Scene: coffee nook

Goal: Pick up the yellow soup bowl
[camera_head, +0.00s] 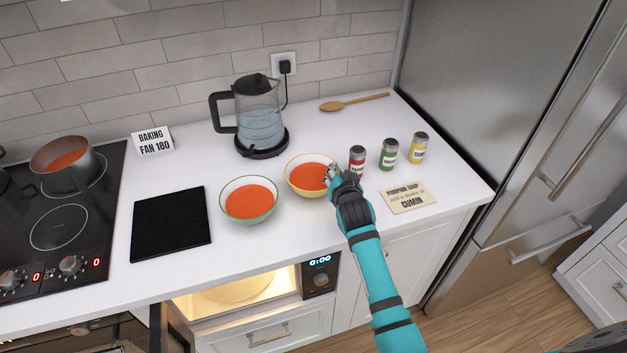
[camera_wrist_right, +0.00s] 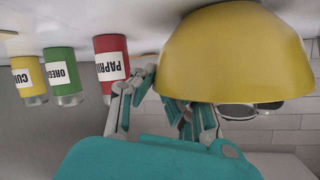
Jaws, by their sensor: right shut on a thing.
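The yellow soup bowl (camera_head: 300,192) holds orange soup and stands upright on the white counter, right of a green bowl (camera_head: 249,215) of the same soup. My right gripper (camera_head: 333,177) is shut on the yellow bowl's right rim. In the right wrist view, which is upside down, the yellow bowl (camera_wrist_right: 235,55) fills the upper right, with my right gripper's fingers (camera_wrist_right: 160,103) at its rim. I cannot tell any gap between bowl and counter. My left gripper is not in view.
Paprika (camera_head: 357,161), oregano (camera_head: 389,153) and yellow cumin (camera_head: 418,148) jars stand close right of my gripper. A note card (camera_head: 408,197) lies nearby. A kettle (camera_head: 258,117) stands behind, and a wooden spoon (camera_head: 354,102) lies at the back. A black mat (camera_head: 171,224) is left.

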